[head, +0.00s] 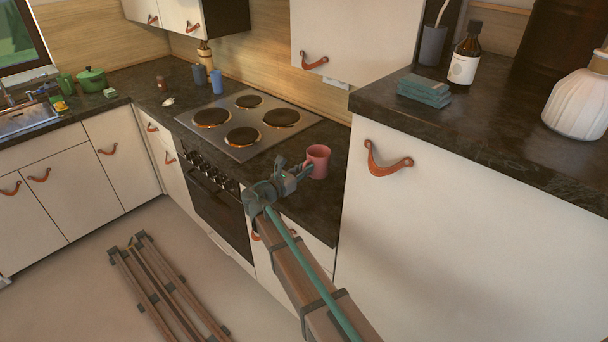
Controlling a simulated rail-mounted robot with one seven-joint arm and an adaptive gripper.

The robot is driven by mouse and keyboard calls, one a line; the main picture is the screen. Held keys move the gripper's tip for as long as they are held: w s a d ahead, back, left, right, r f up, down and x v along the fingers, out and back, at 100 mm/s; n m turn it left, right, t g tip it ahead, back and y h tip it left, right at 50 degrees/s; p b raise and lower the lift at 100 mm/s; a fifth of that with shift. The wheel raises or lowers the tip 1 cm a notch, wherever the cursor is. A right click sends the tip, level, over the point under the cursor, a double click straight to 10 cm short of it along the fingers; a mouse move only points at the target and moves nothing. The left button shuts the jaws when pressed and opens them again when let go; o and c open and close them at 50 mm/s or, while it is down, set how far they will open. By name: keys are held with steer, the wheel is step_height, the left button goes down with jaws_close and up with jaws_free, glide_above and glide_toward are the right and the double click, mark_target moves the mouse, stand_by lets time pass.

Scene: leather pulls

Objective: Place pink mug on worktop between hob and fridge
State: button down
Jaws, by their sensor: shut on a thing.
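The pink mug (318,160) is upright over the dark worktop (316,212), in the strip between the hob (249,123) and the tall pale unit on the right. That unit (440,225), with a leather pull, stands where the fridge is named; I cannot tell if it is one. My gripper (306,170) reaches in from the front and is shut on the mug at its left side. I cannot tell whether the mug's base touches the worktop. My gripper hides part of the mug's near left side.
A brown bottle (465,55), teal stack (424,90) and white vase (578,105) stand on the right unit's top. A wall cupboard (350,35) hangs above. Worktop around the mug is clear.

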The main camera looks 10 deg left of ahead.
steer(key=shift+w+a+f, duration=0.2)
steer(key=shift+w+f, duration=0.1)
steer(key=shift+f, duration=0.05)
steer(key=shift+f+p, duration=0.55)
steer(key=shift+f, duration=1.15)
steer(key=shift+f, duration=0.2)
steer(key=c, duration=1.2)
jaws_free()
steer(key=shift+r, duration=0.15)
steer(key=b+v, duration=0.4)
steer(key=v, duration=0.8)
